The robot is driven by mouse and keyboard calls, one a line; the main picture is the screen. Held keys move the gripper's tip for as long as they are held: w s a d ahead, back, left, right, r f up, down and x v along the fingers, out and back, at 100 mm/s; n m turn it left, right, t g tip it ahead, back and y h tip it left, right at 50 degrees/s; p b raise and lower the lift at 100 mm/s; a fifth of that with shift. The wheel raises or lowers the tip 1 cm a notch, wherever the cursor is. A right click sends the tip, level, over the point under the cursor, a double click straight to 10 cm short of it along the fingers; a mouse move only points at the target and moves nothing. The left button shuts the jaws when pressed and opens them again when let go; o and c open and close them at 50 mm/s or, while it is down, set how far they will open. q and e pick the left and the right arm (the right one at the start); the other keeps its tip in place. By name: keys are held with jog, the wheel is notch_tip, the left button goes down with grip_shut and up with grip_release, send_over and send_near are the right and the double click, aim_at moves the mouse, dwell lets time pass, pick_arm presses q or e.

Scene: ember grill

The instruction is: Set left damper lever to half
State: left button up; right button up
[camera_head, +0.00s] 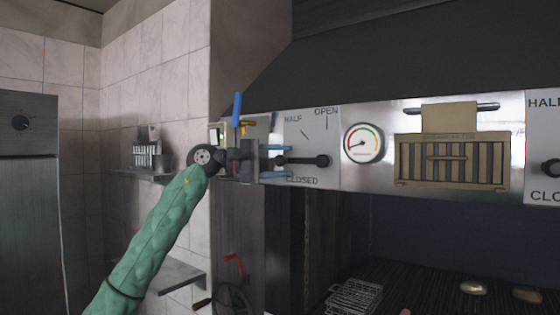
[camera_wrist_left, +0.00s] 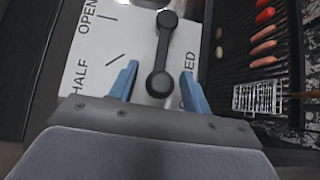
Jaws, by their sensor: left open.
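The left damper lever (camera_head: 302,160) is a dark bar with round ends on a white plate (camera_head: 311,123) marked OPEN, HALF and CLOSED. It lies level, pointing left from its right-hand pivot, just above the word CLOSED. My left gripper (camera_head: 277,161) is open at the lever's free left end, with one blue finger above and one below. In the left wrist view, the lever (camera_wrist_left: 162,55) has its near round end between the two spread fingers (camera_wrist_left: 158,90), with gaps on both sides. My right gripper is in neither view.
A second damper plate (camera_head: 543,104) is at the right edge. A wire basket (camera_wrist_left: 259,97) and several sausages (camera_wrist_left: 264,48) lie on the grill below.

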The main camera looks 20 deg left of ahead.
pick_arm(q)
jog(key=shift+a, duration=0.1)
grip_shut()
